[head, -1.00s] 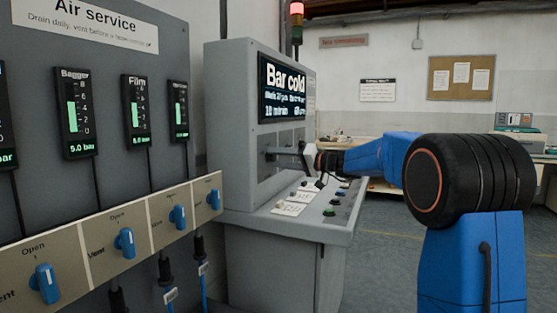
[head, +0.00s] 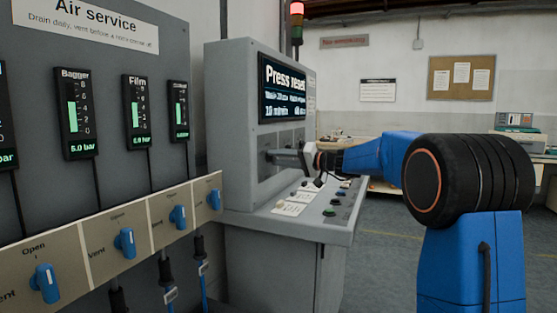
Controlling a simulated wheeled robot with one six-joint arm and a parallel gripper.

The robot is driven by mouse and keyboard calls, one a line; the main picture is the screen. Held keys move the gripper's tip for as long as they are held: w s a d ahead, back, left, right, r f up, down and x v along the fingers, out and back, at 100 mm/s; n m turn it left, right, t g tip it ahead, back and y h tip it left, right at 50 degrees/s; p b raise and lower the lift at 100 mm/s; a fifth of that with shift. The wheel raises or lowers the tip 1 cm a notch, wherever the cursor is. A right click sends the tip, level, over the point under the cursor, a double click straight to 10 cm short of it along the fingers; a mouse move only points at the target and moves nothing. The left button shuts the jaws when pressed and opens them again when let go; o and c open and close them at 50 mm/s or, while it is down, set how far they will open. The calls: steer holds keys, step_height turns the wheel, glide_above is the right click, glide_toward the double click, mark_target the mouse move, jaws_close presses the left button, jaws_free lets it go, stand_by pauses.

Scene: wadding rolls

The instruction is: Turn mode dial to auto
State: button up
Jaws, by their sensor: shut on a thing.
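The grey control cabinet (head: 228,120) stands at the centre, with a lower front panel under its screen. My gripper (head: 271,155) reaches in from the right, its fingertips at this panel. It is shut on what appears to be the mode dial, which the fingers hide. I cannot read the dial's position or its markings. The cabinet's screen (head: 284,88) reads "Press reset" in large letters, with small lines below too fine to read fully.
A sloped desk (head: 322,223) with several buttons, one green (head: 329,212), lies below my gripper. The air service panel (head: 100,170) with blue valve knobs fills the left. A red lamp (head: 296,8) glows above the cabinet. Open floor (head: 385,270) lies to the right.

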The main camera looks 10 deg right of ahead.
steer(key=m+g, duration=0.1)
steer(key=m, duration=0.9)
steer(key=shift+r, duration=0.15)
steer(key=shift+m, duration=0.3)
stand_by(0.3)
steer(key=o, duration=1)
steer(key=shift+o, duration=0.2)
steer(key=shift+d, duration=0.1)
steer(key=v, duration=1.7)
steer(key=shift+d+r, duration=0.15)
steer(key=shift+r, duration=0.05)
